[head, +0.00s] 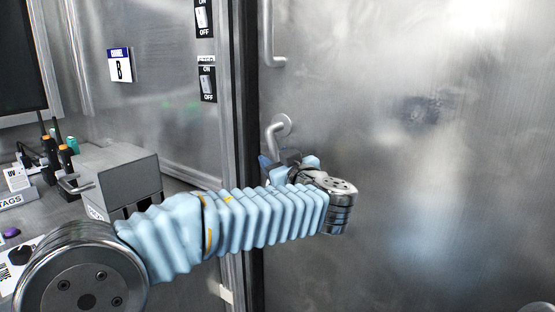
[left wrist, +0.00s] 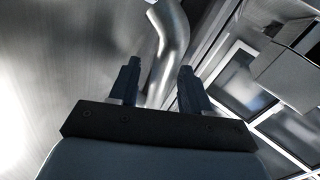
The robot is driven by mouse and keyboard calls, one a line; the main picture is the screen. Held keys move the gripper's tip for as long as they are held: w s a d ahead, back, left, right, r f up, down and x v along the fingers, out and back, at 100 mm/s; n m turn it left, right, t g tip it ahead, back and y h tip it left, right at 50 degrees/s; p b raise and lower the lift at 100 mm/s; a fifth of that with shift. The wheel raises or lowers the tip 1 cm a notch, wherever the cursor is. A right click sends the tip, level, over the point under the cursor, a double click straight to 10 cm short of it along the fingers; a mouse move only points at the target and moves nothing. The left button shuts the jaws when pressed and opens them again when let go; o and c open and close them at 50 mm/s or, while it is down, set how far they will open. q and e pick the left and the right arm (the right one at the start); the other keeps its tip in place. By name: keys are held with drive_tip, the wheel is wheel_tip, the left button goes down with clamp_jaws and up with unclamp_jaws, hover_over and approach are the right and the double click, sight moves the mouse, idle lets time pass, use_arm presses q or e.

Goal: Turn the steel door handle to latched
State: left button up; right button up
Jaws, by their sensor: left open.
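The steel door handle (head: 276,132) is a bent round lever on the large steel door (head: 420,170). In the head view its lower part is hidden behind my left gripper (head: 285,162). In the left wrist view the handle (left wrist: 170,45) runs down between the two dark fingers of my left gripper (left wrist: 157,85). The fingers stand apart, one on each side of the bar, with gaps visible. My right gripper is not in view.
A vertical grab bar (head: 268,40) is above the handle. Left of the door frame are two ON/OFF switches (head: 207,84) and a sign (head: 119,65). A grey box (head: 118,175), black radios (head: 66,155) and a tags holder (head: 18,182) stand on the counter at left.

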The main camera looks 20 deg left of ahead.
use_arm(q)
clamp_jaws()
